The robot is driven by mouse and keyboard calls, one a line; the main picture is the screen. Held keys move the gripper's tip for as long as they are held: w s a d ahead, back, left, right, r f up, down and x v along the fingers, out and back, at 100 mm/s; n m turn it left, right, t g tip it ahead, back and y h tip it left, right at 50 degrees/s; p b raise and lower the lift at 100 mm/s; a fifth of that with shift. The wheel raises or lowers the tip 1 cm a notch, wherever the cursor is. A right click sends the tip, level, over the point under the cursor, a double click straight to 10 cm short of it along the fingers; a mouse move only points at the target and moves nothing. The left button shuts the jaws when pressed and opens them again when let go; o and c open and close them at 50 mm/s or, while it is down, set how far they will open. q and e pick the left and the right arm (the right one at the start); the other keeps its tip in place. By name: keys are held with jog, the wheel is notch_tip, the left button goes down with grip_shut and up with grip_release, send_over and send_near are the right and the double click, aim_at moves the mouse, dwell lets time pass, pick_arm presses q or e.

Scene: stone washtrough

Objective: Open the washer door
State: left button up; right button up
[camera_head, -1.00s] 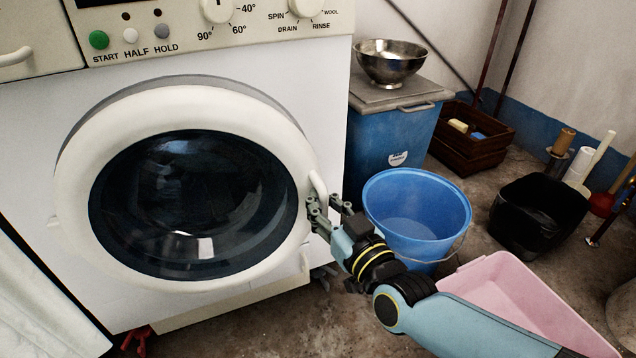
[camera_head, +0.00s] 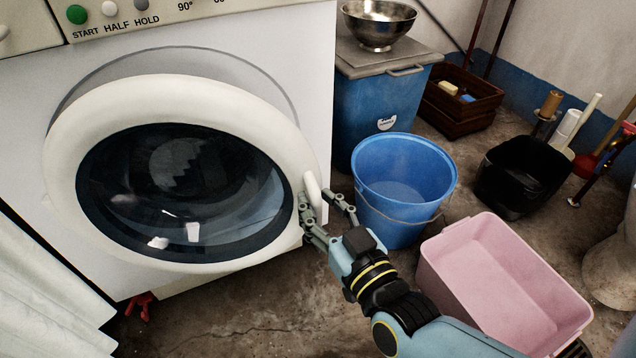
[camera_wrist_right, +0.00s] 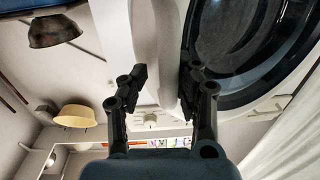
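The washer door (camera_head: 90,110) is a thick white ring around dark glass. It stands ajar: its right side is swung out from the front panel, and a wide grey arc of the surround shows above it. The door's white handle (camera_head: 313,190) is on its right edge. My right gripper (camera_head: 325,203) is at the handle with its fingers apart, one on the door side and one to the right with a visible gap. In the right wrist view, the fingers (camera_wrist_right: 164,84) are spread, with the white door edge (camera_wrist_right: 165,45) behind and between them. My left gripper is out of view.
A blue bucket (camera_head: 390,222) stands close right of my right gripper. A pink tub (camera_head: 510,290) is beside my forearm. A black bin (camera_head: 520,180) and a blue cabinet (camera_head: 375,105) are farther back. The floor (camera_head: 240,310) below the door is mostly clear.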

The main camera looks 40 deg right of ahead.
jog(key=shift+o, duration=0.6)
jog(key=shift+w+a, duration=0.1)
jog(key=shift+a, duration=0.1)
jog(key=s+a, duration=0.2)
jog(key=s, duration=0.9)
jog(key=shift+s, duration=0.4)
